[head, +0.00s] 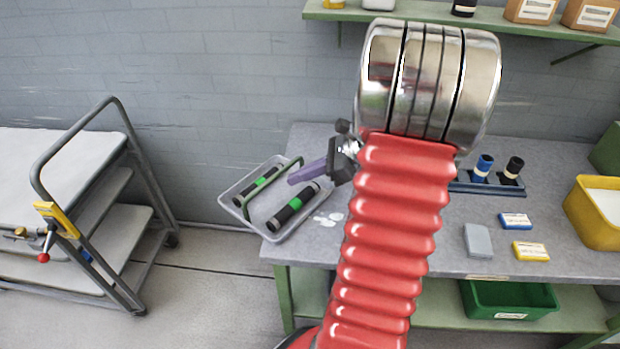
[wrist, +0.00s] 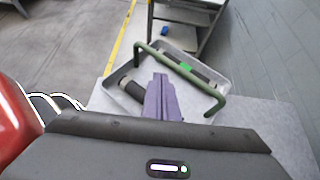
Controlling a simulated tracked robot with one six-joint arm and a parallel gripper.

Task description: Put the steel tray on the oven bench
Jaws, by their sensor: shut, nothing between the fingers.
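The steel tray (head: 262,206) sits at the left end of the grey bench, tilted in the picture and reaching past its left edge. It has a green handle (wrist: 186,68) arching over it and holds two black cylinders with green bands, one (head: 293,208) nearer the bench and one (head: 255,186) farther left. My gripper (head: 292,180) is shut and empty, its purple fingers over the tray, close to the handle. In the wrist view the fingers (wrist: 160,84) point at the handle and hide part of one cylinder. I cannot tell whether they touch the handle. No oven shows.
The grey bench (head: 450,235) carries a blue holder with bottles (head: 485,180), small boxes (head: 529,250) and a yellow bin (head: 590,215). A green bin (head: 508,300) is below. A wheeled cart (head: 60,152) stands left, with open floor (head: 215,275) between. A shelf (head: 420,12) is above.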

